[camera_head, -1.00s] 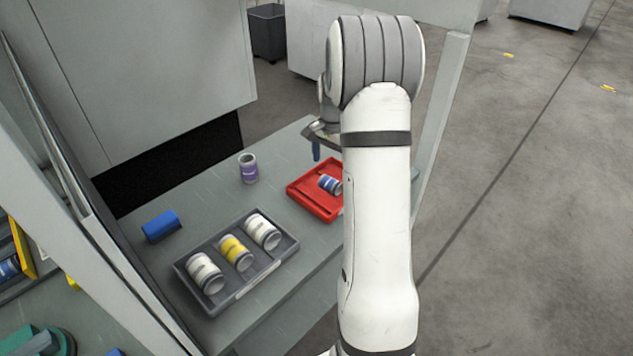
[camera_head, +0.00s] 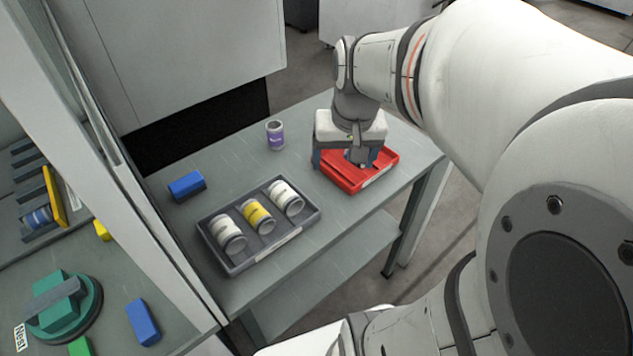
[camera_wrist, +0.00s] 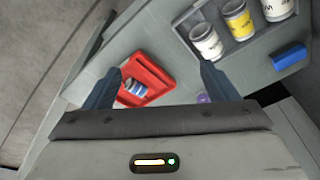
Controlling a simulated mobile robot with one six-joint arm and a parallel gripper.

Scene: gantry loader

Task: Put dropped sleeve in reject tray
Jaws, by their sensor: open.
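The red tray (camera_head: 352,184) sits near the far right corner of the table. A blue-and-white sleeve lies on its side in it, clear in the wrist view (camera_wrist: 137,89) and mostly hidden by my gripper in the head view. My gripper (camera_head: 346,163) is above the red tray with its jaws apart and nothing held. In the wrist view its fingertips (camera_wrist: 160,72) are spread, with the tray (camera_wrist: 158,77) below and between them. A purple-and-grey sleeve (camera_head: 275,136) stands upright on the table left of the tray, partly hidden behind a finger in the wrist view (camera_wrist: 204,98).
A dark grey tray (camera_head: 247,263) holds two white sleeves (camera_head: 228,233) and a yellow one (camera_head: 258,216) nearer the front. A blue block (camera_head: 187,186) lies to its left. A grey machine panel (camera_head: 180,60) stands behind. Bare tabletop (camera_head: 236,163) lies between them.

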